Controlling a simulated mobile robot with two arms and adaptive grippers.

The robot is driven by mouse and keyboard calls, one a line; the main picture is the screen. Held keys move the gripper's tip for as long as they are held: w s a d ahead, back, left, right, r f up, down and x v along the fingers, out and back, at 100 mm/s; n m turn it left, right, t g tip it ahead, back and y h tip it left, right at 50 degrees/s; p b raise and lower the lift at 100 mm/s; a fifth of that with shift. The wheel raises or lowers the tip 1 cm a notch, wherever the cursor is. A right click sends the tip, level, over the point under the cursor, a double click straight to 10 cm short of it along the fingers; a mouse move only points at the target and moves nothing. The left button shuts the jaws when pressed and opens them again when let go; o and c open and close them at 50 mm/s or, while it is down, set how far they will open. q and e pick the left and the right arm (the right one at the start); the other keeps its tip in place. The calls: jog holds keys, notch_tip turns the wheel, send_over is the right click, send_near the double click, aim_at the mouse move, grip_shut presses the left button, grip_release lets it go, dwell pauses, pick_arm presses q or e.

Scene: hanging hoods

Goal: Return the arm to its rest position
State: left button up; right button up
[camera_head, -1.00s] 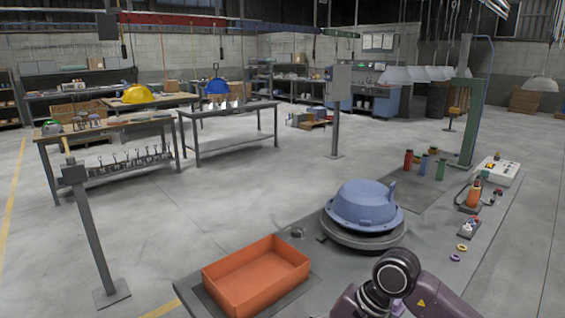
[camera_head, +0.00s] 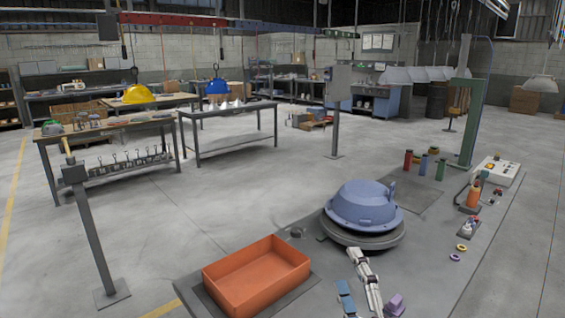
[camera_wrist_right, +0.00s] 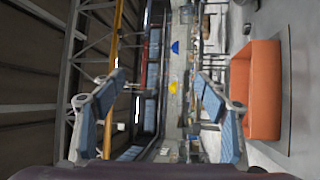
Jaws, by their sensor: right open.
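My right gripper (camera_head: 347,268) shows at the bottom of the head view, right of the orange tray and in front of the blue hood. Its white linkages and blue pads are in sight. In the right wrist view my right gripper (camera_wrist_right: 160,77) has its two fingers wide apart with nothing between them. That view is turned sideways and looks out across the room. My left gripper is not in view.
The orange tray (camera_head: 207,284) is empty. The blue hood (camera_head: 362,206) sits on a round grey turntable (camera_head: 362,239). A control box (camera_head: 496,171) and several coloured cylinders stand behind right.

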jog(key=s+d+f+m+g+h, duration=0.2)
jog(key=d+f+m, duration=0.15)
jog(key=f, duration=0.25)
jog(key=s+d+f+m+g+h, duration=0.2)
jog(key=d+f+m, duration=0.15)
jog(key=f, duration=0.25)
jog(key=s+f+m+g, duration=0.55)
jog(key=s+f, duration=0.35)
jog(key=s, duration=0.3)
jog(key=s+f+m+g, duration=0.4)
jog(key=s+f+g, duration=0.4)
jog(key=s, duration=0.4)
jog(key=s+f, duration=0.3)
jog(key=f, duration=2.6)
jog(key=s+d+f+g, duration=0.1)
jog(key=s+d+f, duration=0.2)
jog(key=s+f, duration=1.2)
jog(key=shift+s, duration=0.9)
